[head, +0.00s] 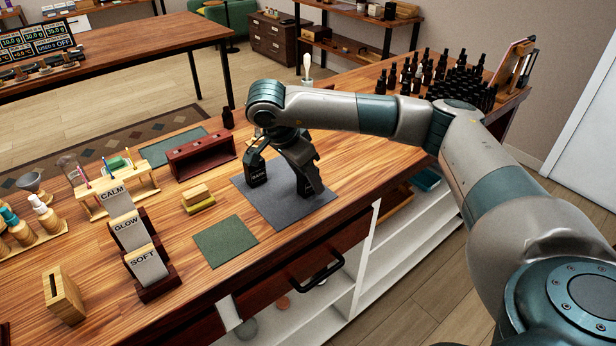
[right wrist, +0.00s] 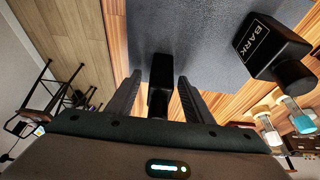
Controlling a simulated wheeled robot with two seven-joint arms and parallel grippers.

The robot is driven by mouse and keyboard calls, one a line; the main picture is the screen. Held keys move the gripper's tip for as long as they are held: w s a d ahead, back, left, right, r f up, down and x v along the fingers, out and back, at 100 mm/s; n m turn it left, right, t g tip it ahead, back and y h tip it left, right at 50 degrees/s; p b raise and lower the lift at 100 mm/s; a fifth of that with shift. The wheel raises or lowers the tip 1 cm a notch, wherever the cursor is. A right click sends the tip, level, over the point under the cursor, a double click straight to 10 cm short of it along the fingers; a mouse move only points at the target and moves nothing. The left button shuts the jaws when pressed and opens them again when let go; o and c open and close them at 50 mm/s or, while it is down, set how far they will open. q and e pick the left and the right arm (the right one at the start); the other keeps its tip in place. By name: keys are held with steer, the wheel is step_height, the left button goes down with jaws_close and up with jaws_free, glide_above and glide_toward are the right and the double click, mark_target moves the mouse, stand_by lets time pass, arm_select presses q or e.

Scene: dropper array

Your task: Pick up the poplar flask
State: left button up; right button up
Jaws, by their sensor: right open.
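My right gripper (head: 303,164) reaches down over a dark grey mat (head: 262,207) in the head view. In the right wrist view its two fingers (right wrist: 159,82) stand apart, one on each side of a black flask (right wrist: 160,72). I see a gap on both sides of this flask, and its label cannot be read there. In the head view the flask (head: 309,187) shows only partly below the gripper. A second black flask, labelled BARK (head: 256,174), stands on the mat to the left; it also shows in the right wrist view (right wrist: 270,48). My left gripper is not in view.
A dark red rack (head: 201,156) stands behind the mat, with a dark bottle (head: 227,118) near it. Many black bottles (head: 440,85) stand at the back right.

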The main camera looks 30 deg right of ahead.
steer(key=shift+d+f, duration=0.15)
steer(key=shift+f, duration=0.15)
jaws_close()
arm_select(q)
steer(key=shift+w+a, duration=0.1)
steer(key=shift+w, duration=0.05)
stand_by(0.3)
arm_select(e)
steer(key=shift+r, duration=0.15)
